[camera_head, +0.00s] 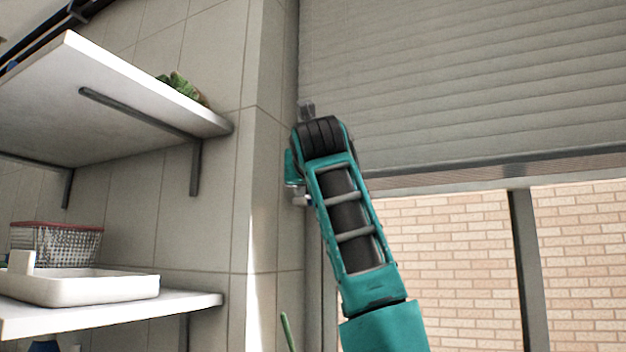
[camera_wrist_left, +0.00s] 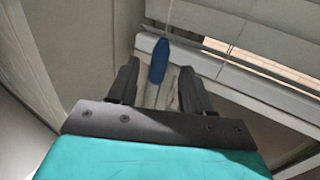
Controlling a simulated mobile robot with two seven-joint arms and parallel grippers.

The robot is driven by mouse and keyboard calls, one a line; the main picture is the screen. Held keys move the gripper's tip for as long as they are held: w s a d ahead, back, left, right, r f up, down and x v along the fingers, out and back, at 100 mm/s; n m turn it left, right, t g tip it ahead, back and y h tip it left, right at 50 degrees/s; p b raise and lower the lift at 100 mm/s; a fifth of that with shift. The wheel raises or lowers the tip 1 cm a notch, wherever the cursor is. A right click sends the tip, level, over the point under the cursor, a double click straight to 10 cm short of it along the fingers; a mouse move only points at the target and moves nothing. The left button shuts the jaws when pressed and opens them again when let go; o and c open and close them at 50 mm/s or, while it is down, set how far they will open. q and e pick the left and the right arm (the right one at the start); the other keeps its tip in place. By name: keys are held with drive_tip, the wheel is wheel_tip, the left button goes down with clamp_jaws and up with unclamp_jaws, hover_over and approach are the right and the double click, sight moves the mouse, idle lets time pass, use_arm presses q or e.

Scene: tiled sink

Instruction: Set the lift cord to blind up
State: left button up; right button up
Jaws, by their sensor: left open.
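The window blind (camera_head: 460,85) covers the upper part of the window in the head view, with its bottom rail (camera_head: 480,168) above the bare lower glass. In the left wrist view, a blue pull (camera_wrist_left: 159,61) hangs on a thin lift cord (camera_wrist_left: 169,14) in front of the slats. My left gripper (camera_head: 307,110) is raised at the blind's left edge, its fingers mostly hidden behind the wrist. The left wrist view shows its two fingers apart, with the blue pull appearing between their tips; I cannot tell if it is at or beyond them. My right gripper is out of view.
Two white shelves stand on the tiled wall at left. The upper shelf (camera_head: 90,95) carries a green plant; the lower one (camera_head: 190,303) holds a white tray (camera_head: 100,287) and wire basket (camera_head: 60,244). A wall corner (camera_head: 270,150) rises close left of my gripper.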

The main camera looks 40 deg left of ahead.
use_arm(q)
drive_tip(key=shift+x, duration=1.55)
clamp_jaws()
